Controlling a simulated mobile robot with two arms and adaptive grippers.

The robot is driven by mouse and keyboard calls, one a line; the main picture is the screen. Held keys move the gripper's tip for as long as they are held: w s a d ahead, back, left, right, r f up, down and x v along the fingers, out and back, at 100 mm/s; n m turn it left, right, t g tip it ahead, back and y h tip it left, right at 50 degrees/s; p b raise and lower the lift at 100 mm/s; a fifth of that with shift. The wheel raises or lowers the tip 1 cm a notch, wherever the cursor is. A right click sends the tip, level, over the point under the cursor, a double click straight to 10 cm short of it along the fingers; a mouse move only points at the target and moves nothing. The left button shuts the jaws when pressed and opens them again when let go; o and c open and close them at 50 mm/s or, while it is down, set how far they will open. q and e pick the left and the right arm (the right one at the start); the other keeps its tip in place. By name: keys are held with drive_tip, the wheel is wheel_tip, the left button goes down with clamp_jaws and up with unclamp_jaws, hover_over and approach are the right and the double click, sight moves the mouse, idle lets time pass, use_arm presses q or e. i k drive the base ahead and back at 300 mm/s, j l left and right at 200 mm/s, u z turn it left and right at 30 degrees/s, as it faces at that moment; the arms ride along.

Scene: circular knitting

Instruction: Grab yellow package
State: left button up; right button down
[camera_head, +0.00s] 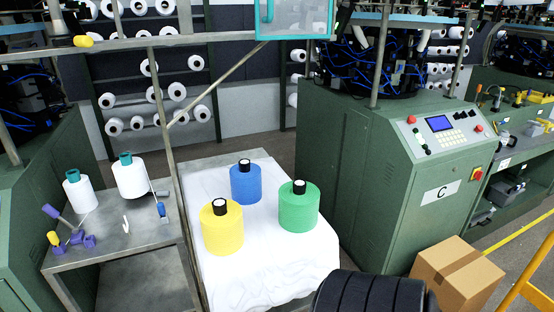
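The yellow package (222,232) is a yellow cylinder with a black core and a white-topped end. It stands upright on the white-covered table (270,285), towards its left edge. A blue package (246,186) stands behind it and a green package (299,210) stands to its right. All three are apart and upright. Neither of my grippers shows in the view.
A thin metal post (165,130) rises beside the table's left edge. A grey side table (118,232) with white cones and small tools stands left. A green machine (345,165) stands right, with a cardboard box (456,275) in front.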

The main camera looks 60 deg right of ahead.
sight(220, 219)
drive_tip(key=z, duration=1.6)
